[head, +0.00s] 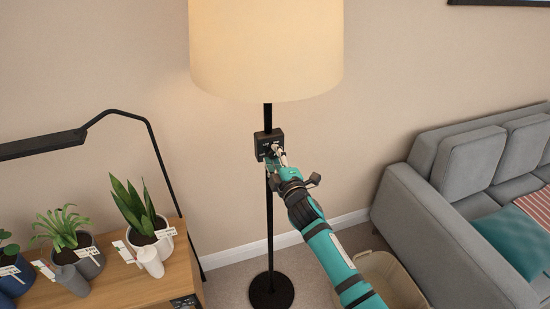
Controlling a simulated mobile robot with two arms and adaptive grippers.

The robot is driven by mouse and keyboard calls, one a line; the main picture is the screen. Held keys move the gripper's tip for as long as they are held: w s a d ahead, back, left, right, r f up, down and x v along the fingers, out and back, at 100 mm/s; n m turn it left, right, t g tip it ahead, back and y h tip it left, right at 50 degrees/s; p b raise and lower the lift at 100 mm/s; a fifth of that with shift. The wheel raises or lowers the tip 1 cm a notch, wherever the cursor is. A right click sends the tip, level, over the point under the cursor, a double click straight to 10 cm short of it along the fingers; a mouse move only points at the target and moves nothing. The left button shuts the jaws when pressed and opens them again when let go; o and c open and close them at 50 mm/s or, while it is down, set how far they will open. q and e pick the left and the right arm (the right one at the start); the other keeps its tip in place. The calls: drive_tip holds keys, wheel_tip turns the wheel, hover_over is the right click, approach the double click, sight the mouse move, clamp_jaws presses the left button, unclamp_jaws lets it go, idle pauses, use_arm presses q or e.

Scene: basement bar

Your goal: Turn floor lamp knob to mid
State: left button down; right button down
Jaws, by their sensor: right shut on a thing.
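The floor lamp has a lit cream shade (266,50), a thin black pole (270,225) and a round black base (271,291) on the carpet. A small black control box (263,136) with pale markings sits on the pole below the shade. My right gripper (274,154) is at the front of this box, shut on the knob. The fingers hide most of the knob, and I cannot read its setting. My right arm reaches up from the bottom right. My left gripper is not in view.
A wooden plant stand (135,290) with several potted plants and a black lamp arm (42,145) is at the left. A grey sofa (425,225) stands at the right, with a beige basket (395,280) beside it. The wall is close behind the lamp.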

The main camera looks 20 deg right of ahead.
drive_tip(key=shift+f, duration=0.15)
idle(0.3)
drive_tip(key=c, duration=0.9)
unclamp_jaws()
drive_tip(key=shift+c, duration=0.2)
drive_tip(key=shift+s, duration=0.1)
drive_tip(key=s, duration=1.2)
drive_tip(key=shift+d, duration=0.25)
